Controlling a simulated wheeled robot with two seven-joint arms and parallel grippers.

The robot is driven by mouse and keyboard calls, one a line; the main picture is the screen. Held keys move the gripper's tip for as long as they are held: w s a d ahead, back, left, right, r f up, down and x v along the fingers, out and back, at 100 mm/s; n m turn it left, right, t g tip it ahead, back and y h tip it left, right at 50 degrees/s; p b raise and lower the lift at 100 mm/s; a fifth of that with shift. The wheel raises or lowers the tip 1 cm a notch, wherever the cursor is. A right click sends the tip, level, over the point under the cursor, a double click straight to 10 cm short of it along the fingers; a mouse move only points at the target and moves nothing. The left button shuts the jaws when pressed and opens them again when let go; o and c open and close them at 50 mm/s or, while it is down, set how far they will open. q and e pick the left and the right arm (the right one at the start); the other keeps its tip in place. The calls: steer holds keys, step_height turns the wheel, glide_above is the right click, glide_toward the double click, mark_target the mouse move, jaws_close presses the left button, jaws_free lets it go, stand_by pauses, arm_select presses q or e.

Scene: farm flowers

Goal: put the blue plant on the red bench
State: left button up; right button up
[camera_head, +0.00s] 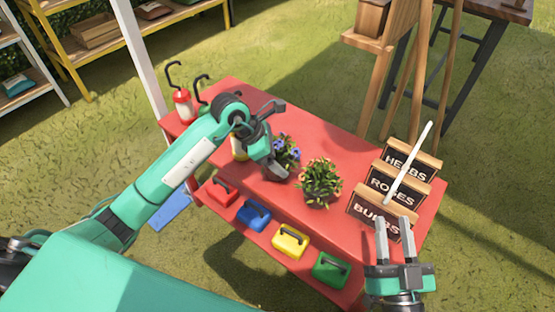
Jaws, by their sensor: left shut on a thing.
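The blue plant (288,146), with small blue-purple flowers and dark leaves, is at the middle of the red bench (323,137). My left gripper (275,168) is at the plant's left and front side, shut on it. The gripper hides the lower part of the plant, so I cannot tell whether it touches the bench top. My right gripper (395,243) is open and empty at the bench's front right, in front of the wooden signs.
An orange-flowered plant (320,184) stands just right of the blue plant. Wooden signs (396,186) with a white stick stand at the right. Red and yellowish bottles (184,106) are at the left. Coloured boxes (290,241) line the lower shelf. The bench's back middle is clear.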

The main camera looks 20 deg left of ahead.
arm_select(q)
steer(key=shift+f, duration=0.5)
arm_select(e)
steer(key=shift+d+r+t, duration=0.15)
steer(key=shift+r+t, duration=0.25)
steer(key=shift+r, duration=0.1)
arm_select(q)
steer(key=o, duration=1.2)
steer(key=shift+f, duration=0.1)
arm_select(e)
steer(key=shift+d+r, duration=0.1)
steer(key=shift+r, duration=0.1)
arm_select(q)
steer(key=shift+a+r, duration=0.1)
steer(key=shift+r, duration=0.25)
steer(key=p+v, duration=0.1)
steer(key=v, duration=0.6)
arm_select(e)
step_height(320, 180, down, 7)
steer(key=s+a+g, duration=0.1)
steer(key=a+g, duration=0.1)
steer(key=g, duration=0.2)
steer(key=shift+s, duration=0.15)
arm_select(q)
steer(key=shift+s+f, duration=0.1)
arm_select(e)
steer(key=shift+r, duration=0.1)
